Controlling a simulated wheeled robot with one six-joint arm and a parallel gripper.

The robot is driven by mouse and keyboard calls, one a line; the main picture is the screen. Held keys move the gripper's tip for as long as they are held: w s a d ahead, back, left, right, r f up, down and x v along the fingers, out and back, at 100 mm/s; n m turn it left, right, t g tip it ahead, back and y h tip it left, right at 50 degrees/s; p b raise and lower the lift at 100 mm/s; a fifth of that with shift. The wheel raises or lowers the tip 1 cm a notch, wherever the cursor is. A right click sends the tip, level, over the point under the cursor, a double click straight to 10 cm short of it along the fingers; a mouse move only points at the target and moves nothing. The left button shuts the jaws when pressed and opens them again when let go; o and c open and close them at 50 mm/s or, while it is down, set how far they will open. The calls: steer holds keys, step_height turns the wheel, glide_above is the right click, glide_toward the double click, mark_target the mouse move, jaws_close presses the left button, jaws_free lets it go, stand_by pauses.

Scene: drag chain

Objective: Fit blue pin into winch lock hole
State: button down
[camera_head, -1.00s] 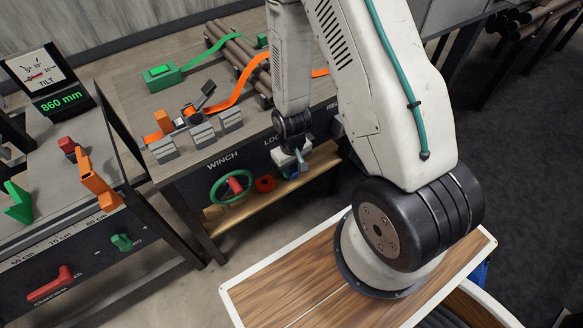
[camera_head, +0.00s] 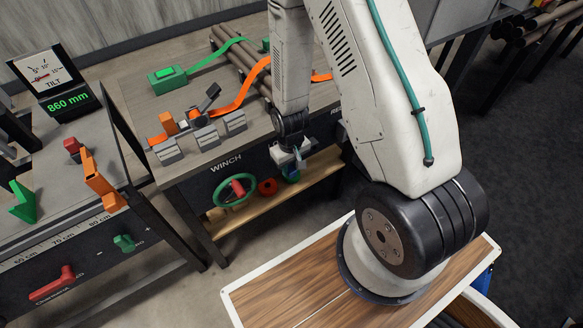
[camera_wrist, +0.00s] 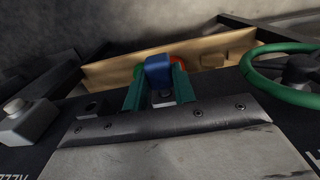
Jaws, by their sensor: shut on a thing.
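The blue pin (camera_wrist: 158,70) is held between the two teal fingers of my gripper (camera_wrist: 160,88) in the wrist view. In the head view my gripper (camera_head: 290,160) is in front of the winch panel, with the blue pin (camera_head: 291,176) low at its tip. A red-orange ring (camera_head: 267,187) is on the panel just left of the pin. In the wrist view part of a red-orange ring (camera_wrist: 178,63) shows behind the pin. The green winch handwheel (camera_head: 235,190) is farther left. The lock hole itself cannot be made out, and the pin's far end is hidden.
The winch bench (camera_head: 200,130) carries an orange strap (camera_head: 245,90), several grey blocks and a green box (camera_head: 166,79). A wooden shelf (camera_head: 262,201) runs below the panel. A console with levers stands at the left. In the wrist view a pale knob (camera_wrist: 28,118) is at the left.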

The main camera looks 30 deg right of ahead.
steer(key=shift+w, duration=0.85)
steer(key=c, duration=1.1)
jaws_free()
steer(key=shift+o, duration=0.2)
steer(key=shift+r, duration=0.1)
step_height(320, 180, up, 8)
steer(key=shift+f, duration=0.2)
